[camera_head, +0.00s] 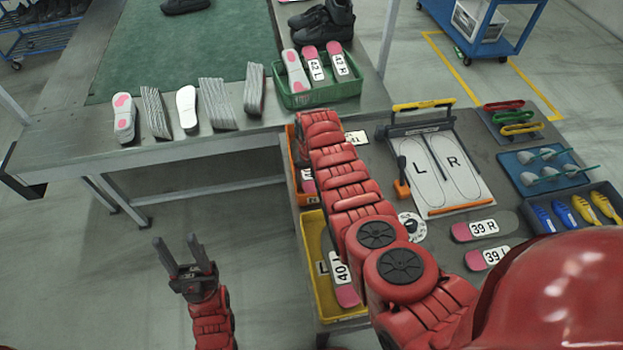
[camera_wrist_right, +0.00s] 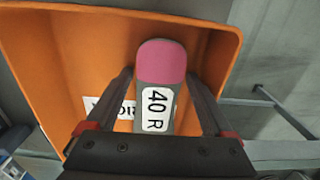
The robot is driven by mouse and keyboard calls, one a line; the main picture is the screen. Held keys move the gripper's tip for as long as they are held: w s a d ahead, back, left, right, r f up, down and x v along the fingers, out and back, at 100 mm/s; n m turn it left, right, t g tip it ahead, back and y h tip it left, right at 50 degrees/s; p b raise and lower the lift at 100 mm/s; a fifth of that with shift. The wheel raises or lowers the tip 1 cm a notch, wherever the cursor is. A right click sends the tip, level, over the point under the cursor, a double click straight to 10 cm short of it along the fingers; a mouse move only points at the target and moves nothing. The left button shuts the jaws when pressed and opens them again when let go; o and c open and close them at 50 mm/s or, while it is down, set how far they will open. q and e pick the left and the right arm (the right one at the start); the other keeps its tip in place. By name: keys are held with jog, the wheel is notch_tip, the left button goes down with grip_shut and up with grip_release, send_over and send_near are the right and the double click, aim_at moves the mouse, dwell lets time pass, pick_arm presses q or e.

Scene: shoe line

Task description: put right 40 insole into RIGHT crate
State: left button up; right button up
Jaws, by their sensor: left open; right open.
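The right 40 insole (camera_wrist_right: 159,90), grey with a pink end and a "40 R" label, shows in the right wrist view inside the orange crate (camera_wrist_right: 50,45). My right gripper (camera_wrist_right: 159,75) is open, with one finger on each side of the insole and a gap at both sides. A white label in the crate is partly covered by a finger and the insole. In the head view the orange crate (camera_head: 292,160) is mostly behind my right arm, which hides the right gripper. My left gripper (camera_head: 176,239) is open and empty above the floor.
A yellow crate (camera_head: 304,228) with a "40" insole (camera_head: 342,272) stands in front of the orange one. Insoles "39 R" (camera_head: 483,227) and "39 L" (camera_head: 491,256) lie right of my arm, near an L/R board (camera_head: 437,170). A green crate (camera_head: 320,96) stands behind.

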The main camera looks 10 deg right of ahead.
jog(key=shift+w+r, duration=0.1)
jog(key=shift+r, duration=0.6)
notch_tip(320, 180, up, 11)
jog(key=b, duration=0.1)
jog(key=shift+f, duration=0.2)
jog(key=shift+f, duration=0.1)
